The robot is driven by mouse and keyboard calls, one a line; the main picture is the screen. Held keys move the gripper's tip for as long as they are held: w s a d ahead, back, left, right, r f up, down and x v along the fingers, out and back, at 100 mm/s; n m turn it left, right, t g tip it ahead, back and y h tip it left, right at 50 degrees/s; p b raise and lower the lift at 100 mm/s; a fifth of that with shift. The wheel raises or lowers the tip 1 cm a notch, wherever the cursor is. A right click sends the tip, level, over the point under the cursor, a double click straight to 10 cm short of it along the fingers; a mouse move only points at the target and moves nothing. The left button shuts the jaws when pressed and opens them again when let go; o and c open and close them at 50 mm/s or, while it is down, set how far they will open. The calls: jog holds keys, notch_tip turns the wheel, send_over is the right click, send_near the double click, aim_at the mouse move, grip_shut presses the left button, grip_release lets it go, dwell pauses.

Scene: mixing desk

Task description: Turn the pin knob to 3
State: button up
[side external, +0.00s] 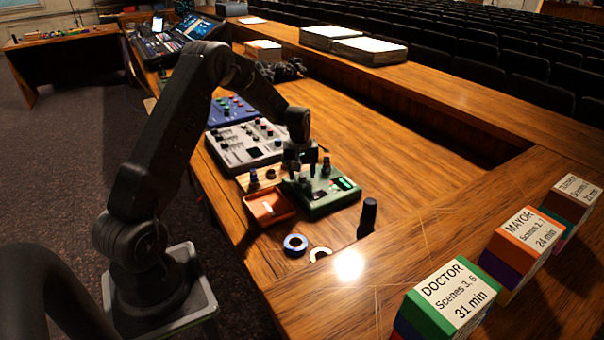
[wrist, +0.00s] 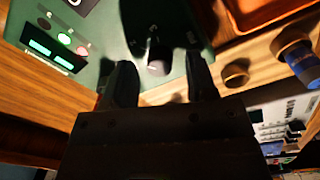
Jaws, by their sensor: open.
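A green control box (side external: 318,204) sits on the wooden desk; in the wrist view its green top (wrist: 100,45) fills the upper left. A dark knob (wrist: 157,62) with a small pale mark stands on that top. My gripper (wrist: 160,77) is open, with one finger on each side of this knob and visible gaps between. In the side view my gripper (side external: 295,168) is low over the left part of the green box and hides the knob there.
A wood strip with a brown knob (wrist: 236,72) and a blue knob (wrist: 299,58) lies beside the box. An orange tray (side external: 270,207), a tape roll (side external: 295,244) and a black cylinder (side external: 368,214) are close by. A grey mixer (side external: 245,145) stands behind.

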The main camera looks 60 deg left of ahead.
jog(key=shift+f, duration=0.3)
jog(key=shift+c, duration=0.4)
jog(key=c, duration=0.8)
jog(key=shift+c, duration=0.2)
jog(key=shift+m, duration=0.4)
jog(key=m, duration=1.1)
jog(key=shift+g, duration=0.3)
